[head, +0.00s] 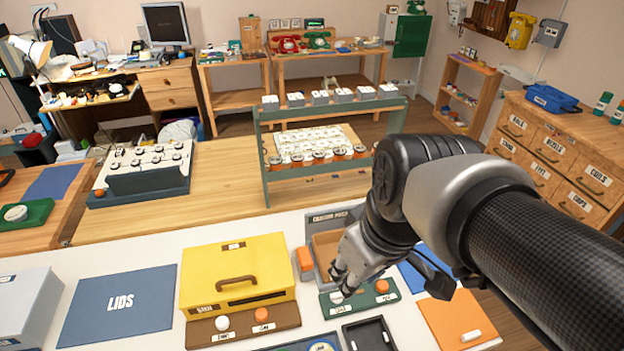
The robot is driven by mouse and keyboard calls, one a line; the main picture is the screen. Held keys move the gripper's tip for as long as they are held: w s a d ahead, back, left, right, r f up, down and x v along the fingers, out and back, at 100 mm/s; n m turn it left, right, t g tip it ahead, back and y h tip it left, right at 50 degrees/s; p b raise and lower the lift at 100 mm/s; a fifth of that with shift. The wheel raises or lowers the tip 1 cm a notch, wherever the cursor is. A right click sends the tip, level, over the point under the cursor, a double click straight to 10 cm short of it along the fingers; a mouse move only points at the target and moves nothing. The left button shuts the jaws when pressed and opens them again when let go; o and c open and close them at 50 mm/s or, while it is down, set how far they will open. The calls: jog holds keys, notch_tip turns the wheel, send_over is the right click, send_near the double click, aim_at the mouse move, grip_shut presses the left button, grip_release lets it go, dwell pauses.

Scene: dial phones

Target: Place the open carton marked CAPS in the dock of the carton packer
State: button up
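The carton packer (329,217) stands on the white table in front of me, a grey frame with its name on the back panel. A brown, open-topped box shape (325,243) shows inside it. My gripper covers part of this, so I cannot tell whether it is the carton or the bare dock. I see no readable CAPS mark on any carton. My gripper (342,288) points down and left, in front of the packer and over the green button panel (360,304). Its fingers are small and partly hidden, so their opening and any load are unclear.
Left of the packer are a yellow box (237,265) with a handle, a brown button panel (243,327) and a blue LIDS mat (119,305). A black tray (369,335) and an orange board (458,318) lie in front. A green rack (263,160) stands behind.

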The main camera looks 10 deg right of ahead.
jog(key=s+m, duration=0.2)
jog(key=s, duration=0.1)
jog(key=s+m+t, duration=0.1)
jog(key=s, duration=0.1)
jog(key=shift+s+a+f+m, duration=0.1)
jog(key=shift+a+f+m, duration=0.2)
jog(key=shift+a+m, duration=0.1)
dwell(0.9)
